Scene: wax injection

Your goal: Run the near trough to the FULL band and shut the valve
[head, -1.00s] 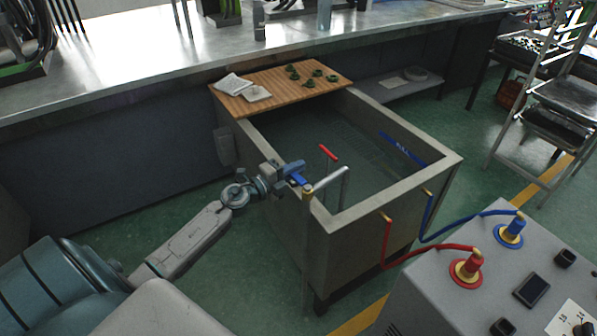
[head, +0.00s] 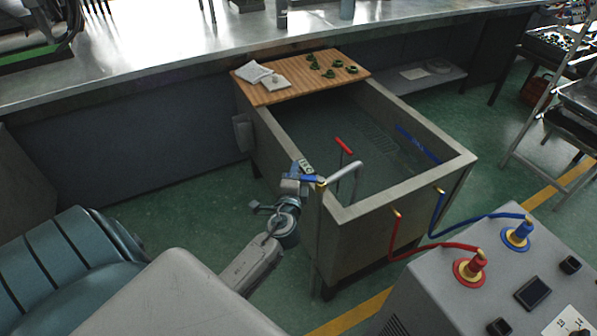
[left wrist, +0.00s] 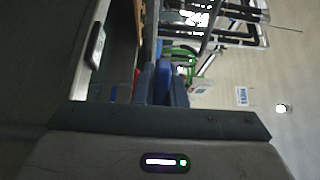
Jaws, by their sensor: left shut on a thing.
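The grey trough (head: 440,173) stands in the middle of the head view. Its inside looks dark with a bluish, water-like surface whose exact level I cannot tell. A blue band with lettering (head: 418,144) runs along its inner right wall. A grey bent spout (head: 346,168) on an upright pipe stands at the near left corner, with a brass valve (head: 321,184) and a blue lever (head: 308,179). My left gripper (head: 297,178) is shut on the blue lever, left of the valve. The lever also shows between the fingers in the left wrist view (left wrist: 163,82). My right gripper is out of view.
A wooden board (head: 300,90) bears green pieces and white pads. Red (head: 394,235) and blue (head: 435,217) hoses join the trough to a grey machine (head: 420,290). A metal bench (head: 150,60) is behind.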

